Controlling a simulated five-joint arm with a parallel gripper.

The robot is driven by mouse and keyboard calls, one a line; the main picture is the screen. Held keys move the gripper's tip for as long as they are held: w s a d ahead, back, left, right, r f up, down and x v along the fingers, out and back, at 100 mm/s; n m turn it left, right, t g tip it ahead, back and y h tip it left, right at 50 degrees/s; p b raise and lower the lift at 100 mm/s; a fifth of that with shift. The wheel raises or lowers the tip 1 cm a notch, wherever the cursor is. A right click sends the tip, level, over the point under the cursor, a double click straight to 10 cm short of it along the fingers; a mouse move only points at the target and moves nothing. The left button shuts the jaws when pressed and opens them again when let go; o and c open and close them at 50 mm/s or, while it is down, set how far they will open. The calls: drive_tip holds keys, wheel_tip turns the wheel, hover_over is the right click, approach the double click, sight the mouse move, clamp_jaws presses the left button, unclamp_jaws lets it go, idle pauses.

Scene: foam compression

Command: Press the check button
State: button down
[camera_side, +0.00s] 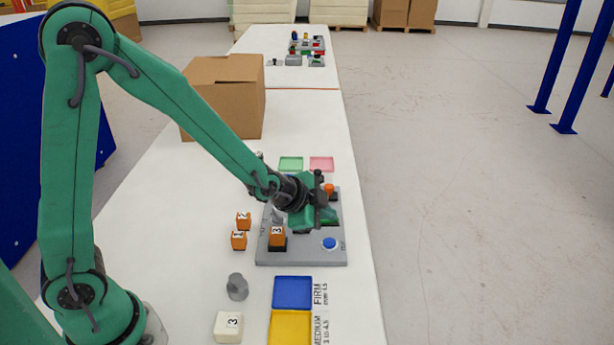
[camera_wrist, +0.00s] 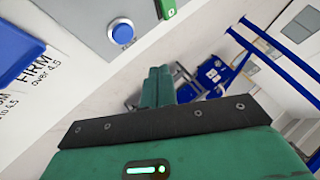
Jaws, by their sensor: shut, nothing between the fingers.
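A round blue button (camera_side: 329,243) sits near the front right corner of the grey panel (camera_side: 300,257). The same blue button (camera_wrist: 121,32) shows at the upper left of the wrist view, on the grey panel (camera_wrist: 90,14). I cannot read the small label beside it. My gripper (camera_side: 324,216) is over the right part of the panel, behind the button in the side view. In the wrist view my green fingers (camera_wrist: 159,76) are shut together and empty, apart from the button in the picture.
An orange block marked 3 (camera_side: 277,237) sits on the panel's left part. Two orange blocks (camera_side: 239,240) (camera_side: 243,220), a grey weight-like piece (camera_side: 237,287) and a white block (camera_side: 228,326) stand left. Blue (camera_side: 292,292) and yellow (camera_side: 289,326) trays lie in front.

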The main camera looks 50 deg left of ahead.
sight(325, 244)
drive_tip(key=shift+f, duration=2.6)
drive_tip(key=shift+f, duration=0.9)
idle(1.2)
drive_tip(key=shift+r, duration=0.9)
drive_tip(key=shift+r, duration=0.1)
drive_tip(key=shift+r, duration=2.4)
